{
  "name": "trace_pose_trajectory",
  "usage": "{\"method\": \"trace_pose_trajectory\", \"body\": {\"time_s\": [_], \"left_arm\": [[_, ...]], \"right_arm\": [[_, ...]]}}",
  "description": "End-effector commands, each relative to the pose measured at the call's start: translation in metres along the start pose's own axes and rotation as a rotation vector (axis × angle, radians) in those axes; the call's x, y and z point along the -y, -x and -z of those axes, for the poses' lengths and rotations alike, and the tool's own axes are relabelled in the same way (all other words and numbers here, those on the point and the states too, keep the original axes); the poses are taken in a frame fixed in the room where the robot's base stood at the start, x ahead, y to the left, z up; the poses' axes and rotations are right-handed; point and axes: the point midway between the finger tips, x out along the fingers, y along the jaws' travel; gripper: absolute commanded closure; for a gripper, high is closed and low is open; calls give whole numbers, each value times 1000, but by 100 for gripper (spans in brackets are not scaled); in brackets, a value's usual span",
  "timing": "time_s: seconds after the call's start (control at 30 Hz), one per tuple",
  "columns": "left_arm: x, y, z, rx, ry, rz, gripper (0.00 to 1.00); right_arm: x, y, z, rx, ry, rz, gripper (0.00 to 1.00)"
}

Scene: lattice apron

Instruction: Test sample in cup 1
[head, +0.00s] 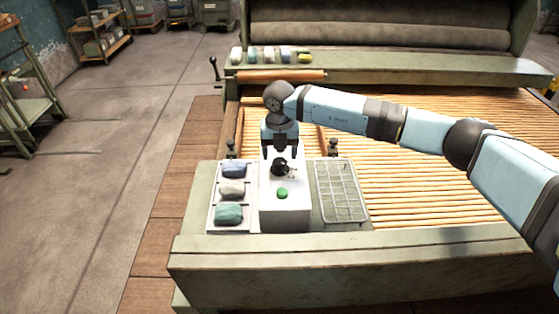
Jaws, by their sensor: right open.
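Three tufts lie in a pale tray (212,224) with compartments: a blue-grey one (234,170) at the back, a whitish one (231,188) in the middle and a green one (229,214) in front. I cannot read which compartment or cup is number 1. A white box-shaped device (285,215) stands to the right of the tray, with a green button (282,193) and a black part (279,166) on top. My right gripper (280,150) points down, open, just above and behind the black part; I cannot tell if they touch. My left gripper is out of view.
A wire grid tray (341,190) lies right of the device. Behind and right is the slatted wooden apron (430,170). Several coloured rolls or tufts (268,54) lie on the far ledge. A green beam (360,258) runs along the front. The floor at left is clear.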

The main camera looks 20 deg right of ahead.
Motion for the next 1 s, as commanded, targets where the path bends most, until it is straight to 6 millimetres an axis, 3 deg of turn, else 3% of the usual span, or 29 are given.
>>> {"method": "trace_pose_trajectory", "body": {"time_s": [0.2, 0.57, 0.77, 1.0], "left_arm": [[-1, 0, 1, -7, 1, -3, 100], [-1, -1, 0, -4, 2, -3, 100], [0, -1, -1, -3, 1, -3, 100], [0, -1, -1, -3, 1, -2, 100]], "right_arm": [[0, -25, 0, 0, -1, 0, 33], [0, -29, 0, 0, 0, 0, 33], [0, -28, 0, 0, 0, -1, 79], [0, -28, 0, 1, 10, -1, 82]]}}
